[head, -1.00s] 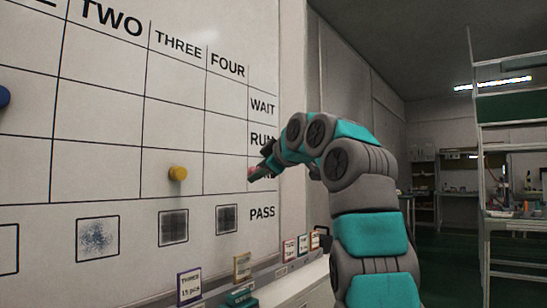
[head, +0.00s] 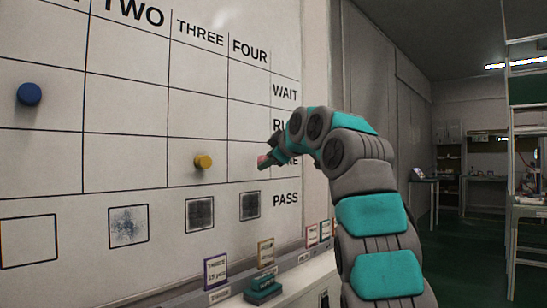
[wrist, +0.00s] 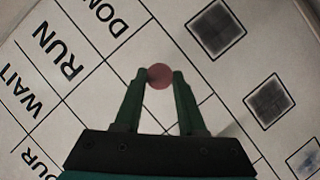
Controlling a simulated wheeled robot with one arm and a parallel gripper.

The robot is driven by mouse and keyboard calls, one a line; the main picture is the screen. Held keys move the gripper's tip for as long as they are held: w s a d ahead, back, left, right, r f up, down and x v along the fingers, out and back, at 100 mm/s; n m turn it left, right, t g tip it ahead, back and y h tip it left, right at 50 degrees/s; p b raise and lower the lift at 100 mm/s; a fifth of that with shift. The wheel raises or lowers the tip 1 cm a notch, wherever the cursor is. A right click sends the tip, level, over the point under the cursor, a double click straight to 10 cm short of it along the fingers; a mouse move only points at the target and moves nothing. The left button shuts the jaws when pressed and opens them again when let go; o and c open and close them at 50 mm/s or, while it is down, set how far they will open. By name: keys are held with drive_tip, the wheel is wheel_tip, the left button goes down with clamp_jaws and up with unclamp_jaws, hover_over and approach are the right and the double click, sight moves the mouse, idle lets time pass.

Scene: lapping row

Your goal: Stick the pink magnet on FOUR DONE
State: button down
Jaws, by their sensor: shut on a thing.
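The pink magnet (head: 263,162) is held in my gripper (head: 267,160), in front of the whiteboard (head: 130,70). In the head view it overlaps the right part of the FOUR DONE cell (head: 243,165). In the wrist view the round pink magnet (wrist: 160,76) sits between the green fingertips of my gripper (wrist: 161,78), which are shut on it. I cannot tell whether the magnet touches the board. My gripper hides much of the DONE label at the right.
A yellow magnet (head: 203,161) is in the THREE DONE cell. A blue magnet (head: 28,94) is left of the TWO column. Small cards (head: 216,271) and a teal block (head: 263,289) stand on the ledge below.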

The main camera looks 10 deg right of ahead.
sight(260, 158)
drive_tip(key=shift+w+a+p, duration=0.55)
drive_tip(key=shift+w+a, duration=0.05)
drive_tip(key=shift+w, duration=0.25)
drive_tip(key=shift+w+a+p, duration=0.5)
drive_tip(key=shift+w+a, duration=0.1)
drive_tip(key=shift+w, duration=0.25)
drive_tip(key=shift+c, duration=2.1)
unclamp_jaws()
